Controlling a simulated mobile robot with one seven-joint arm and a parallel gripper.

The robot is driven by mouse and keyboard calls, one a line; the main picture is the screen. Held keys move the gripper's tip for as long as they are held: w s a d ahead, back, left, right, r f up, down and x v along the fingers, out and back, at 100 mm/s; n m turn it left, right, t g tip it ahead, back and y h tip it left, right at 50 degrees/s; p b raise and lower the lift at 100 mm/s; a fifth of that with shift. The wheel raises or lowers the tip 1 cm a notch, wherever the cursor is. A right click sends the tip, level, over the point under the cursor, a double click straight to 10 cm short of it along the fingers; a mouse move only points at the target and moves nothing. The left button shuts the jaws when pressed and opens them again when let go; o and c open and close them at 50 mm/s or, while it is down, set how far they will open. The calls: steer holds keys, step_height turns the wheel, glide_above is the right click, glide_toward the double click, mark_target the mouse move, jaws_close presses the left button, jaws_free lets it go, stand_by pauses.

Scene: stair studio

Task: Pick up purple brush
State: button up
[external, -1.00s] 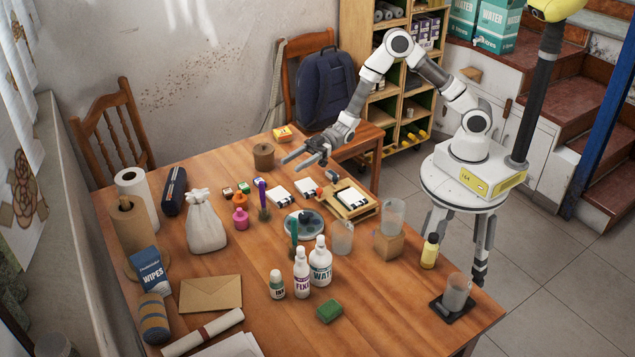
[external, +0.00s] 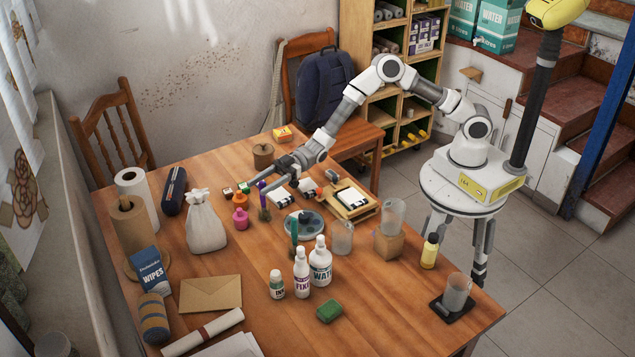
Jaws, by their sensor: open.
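The purple brush (external: 263,197) stands upright on the wooden table, its purple handle up and its dark end low. My gripper (external: 259,180) is open, with its fingers pointing left and down at the top of the handle. The fingers partly overlap the handle's top in this view. I cannot tell whether the handle is between them or behind them, or whether they touch it.
Orange and pink bottles (external: 240,217) stand just left of the brush. A round palette dish (external: 303,232) with a green brush (external: 294,238) is in front. A white sack (external: 206,224) stands further left.

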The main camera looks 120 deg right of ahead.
steer(key=shift+x, duration=1.8)
steer(key=shift+s+a+f, duration=0.1)
steer(key=shift+a+f, duration=0.05)
jaws_close()
